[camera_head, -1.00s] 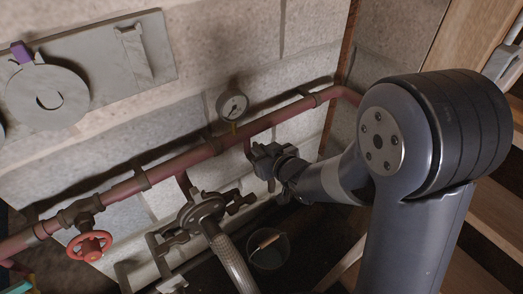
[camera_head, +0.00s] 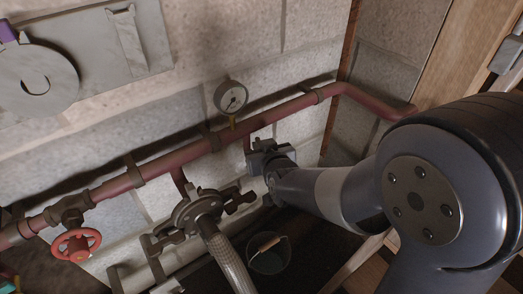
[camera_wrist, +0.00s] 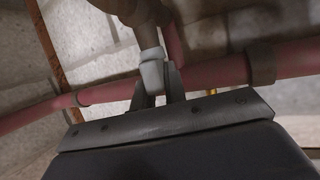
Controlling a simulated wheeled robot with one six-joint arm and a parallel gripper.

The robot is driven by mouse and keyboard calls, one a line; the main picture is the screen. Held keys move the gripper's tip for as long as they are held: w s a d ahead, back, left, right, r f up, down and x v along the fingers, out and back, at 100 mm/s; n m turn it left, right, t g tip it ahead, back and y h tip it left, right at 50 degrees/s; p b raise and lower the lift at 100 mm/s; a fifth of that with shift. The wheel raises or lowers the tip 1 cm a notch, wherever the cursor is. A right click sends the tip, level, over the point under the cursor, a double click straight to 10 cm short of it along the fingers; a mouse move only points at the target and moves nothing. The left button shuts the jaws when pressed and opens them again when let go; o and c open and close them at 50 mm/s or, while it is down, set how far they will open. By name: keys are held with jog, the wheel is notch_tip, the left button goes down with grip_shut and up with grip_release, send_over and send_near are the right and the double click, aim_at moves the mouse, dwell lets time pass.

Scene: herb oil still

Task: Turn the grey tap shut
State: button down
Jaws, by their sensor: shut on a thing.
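The grey tap's pale grey handle (camera_wrist: 152,72) shows in the wrist view between the two fingers of my gripper (camera_wrist: 159,84). The gripper is shut on it. A brownish fitting (camera_wrist: 140,14) sits behind the handle, close to the red pipe. In the head view my gripper (camera_head: 262,153) is at the short red branch below the pressure gauge, and it hides the tap there. How far the tap is turned cannot be told.
A red pipe (camera_head: 180,157) runs along the block wall, with a pressure gauge (camera_head: 231,97) above it. A red handwheel valve (camera_head: 76,244) is at left. A dark round fitting with a braided hose (camera_head: 228,262) and a bucket (camera_head: 268,254) are below my gripper.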

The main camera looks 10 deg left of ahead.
jog(key=shift+a+r+m+t+h+p, duration=0.15)
jog(key=shift+m+t+h+p, duration=0.15)
jog(key=shift+m+h+p, duration=0.4)
jog(key=m+h+p, duration=0.1)
jog(key=h+p, duration=0.1)
jog(key=p, duration=0.2)
jog(key=shift+m+t, duration=0.3)
jog(key=shift+t, duration=0.1)
jog(key=shift+m+t+h+p, duration=0.3)
jog(key=shift+m+h+p, duration=0.5)
jog(key=shift+p, duration=0.45)
jog(key=c, duration=1.5)
grip_release()
jog(key=shift+o, duration=0.2)
jog(key=p+v, duration=0.2)
jog(key=v, duration=0.9)
